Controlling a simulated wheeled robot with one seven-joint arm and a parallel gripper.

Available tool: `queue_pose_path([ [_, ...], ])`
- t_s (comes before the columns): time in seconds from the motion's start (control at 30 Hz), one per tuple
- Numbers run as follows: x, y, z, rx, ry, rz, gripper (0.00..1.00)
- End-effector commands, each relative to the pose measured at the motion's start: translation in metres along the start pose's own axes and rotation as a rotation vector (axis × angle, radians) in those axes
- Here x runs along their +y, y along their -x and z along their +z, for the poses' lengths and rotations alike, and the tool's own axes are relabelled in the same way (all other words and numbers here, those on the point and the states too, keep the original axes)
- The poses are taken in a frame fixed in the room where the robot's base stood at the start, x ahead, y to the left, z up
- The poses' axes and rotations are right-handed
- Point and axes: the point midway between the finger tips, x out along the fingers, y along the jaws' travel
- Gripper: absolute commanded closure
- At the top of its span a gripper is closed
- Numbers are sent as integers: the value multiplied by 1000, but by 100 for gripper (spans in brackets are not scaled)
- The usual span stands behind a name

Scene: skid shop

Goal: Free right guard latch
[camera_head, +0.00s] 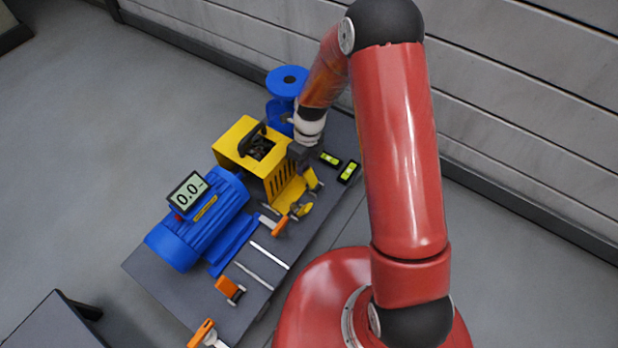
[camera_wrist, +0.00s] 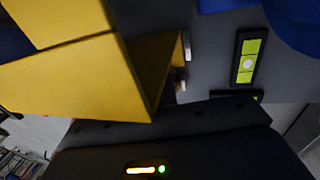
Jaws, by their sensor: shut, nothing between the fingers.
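The yellow guard (camera_head: 240,140), with a black handle on top and a slotted side, stands between the blue motor and a blue upright unit. My gripper (camera_head: 301,156) is at the guard's right side, shut and empty; its fingertips are hard to make out. In the wrist view the guard (camera_wrist: 75,80) fills the upper left. A small metal piece (camera_wrist: 186,47) shows at its edge, perhaps part of the right latch; I cannot tell whether it is fastened. The dark body of my gripper crosses the bottom of that view, and its fingers are not visible there.
The blue motor (camera_head: 205,222) carries a display (camera_head: 187,194) reading 0.0. The blue unit (camera_head: 287,82) stands behind the guard. Two green-vial levels (camera_head: 348,172) lie to the right. Orange-handled tools (camera_head: 230,289) and metal bars (camera_head: 254,275) lie on the near part of the skid.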

Motion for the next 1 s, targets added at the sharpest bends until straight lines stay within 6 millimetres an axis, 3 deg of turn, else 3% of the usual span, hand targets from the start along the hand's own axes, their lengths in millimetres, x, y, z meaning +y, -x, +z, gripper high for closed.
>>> queue_pose_path([
  [1.0,0,0,-24,2,-2,1,100],
])
